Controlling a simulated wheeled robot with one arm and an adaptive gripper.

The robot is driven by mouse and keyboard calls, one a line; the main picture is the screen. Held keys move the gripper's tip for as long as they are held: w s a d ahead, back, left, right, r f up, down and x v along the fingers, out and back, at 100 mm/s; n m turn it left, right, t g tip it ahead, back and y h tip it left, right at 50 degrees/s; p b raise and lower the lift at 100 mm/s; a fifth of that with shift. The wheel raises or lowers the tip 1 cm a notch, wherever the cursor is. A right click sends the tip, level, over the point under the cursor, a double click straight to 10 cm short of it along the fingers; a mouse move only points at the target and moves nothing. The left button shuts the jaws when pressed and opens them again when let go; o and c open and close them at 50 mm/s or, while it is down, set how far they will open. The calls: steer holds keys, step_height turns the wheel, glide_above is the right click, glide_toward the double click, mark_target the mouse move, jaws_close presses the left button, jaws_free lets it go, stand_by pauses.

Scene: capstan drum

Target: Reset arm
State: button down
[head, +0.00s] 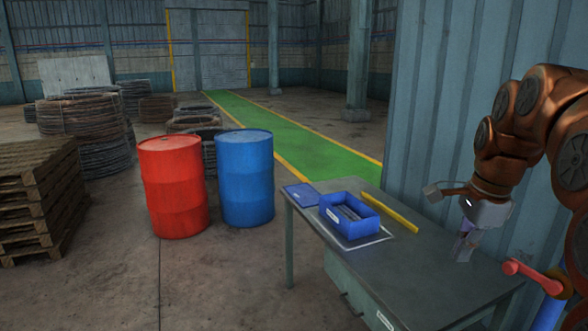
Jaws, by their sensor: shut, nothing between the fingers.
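My arm (525,130) comes in from the right edge, copper-coloured and bent over the right end of the grey table (420,265). My gripper (464,251) points down above or close to the table top there. It is shut and empty. Whether its tips touch the table cannot be told. A red handle (535,276) with a blue post (548,314) below it stands at the lower right, close to my gripper and apart from it.
A blue bin (348,228) with grey pieces, a blue flat item (301,194) and a yellow bar (389,212) lie on the table. A red drum (173,188) and a blue drum (245,178) stand left of it. A corrugated wall (455,100) rises behind. Foreground floor is clear.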

steer(key=s+a+f+n+g, duration=0.1)
steer(key=s+a+f+n, duration=0.3)
steer(key=s, duration=0.5)
steer(key=s+a+f+n+g, duration=0.1)
steer(key=s+a+f+n, duration=0.4)
steer(key=s+f+n, duration=0.3)
steer(key=s+a+f+n+g, duration=0.1)
steer(key=s+a+f+n, duration=0.4)
steer(key=s, duration=0.5)
steer(key=shift+f+n+h, duration=0.3)
steer(key=shift+f+n, duration=0.25)
steer(key=shift+n, duration=0.45)
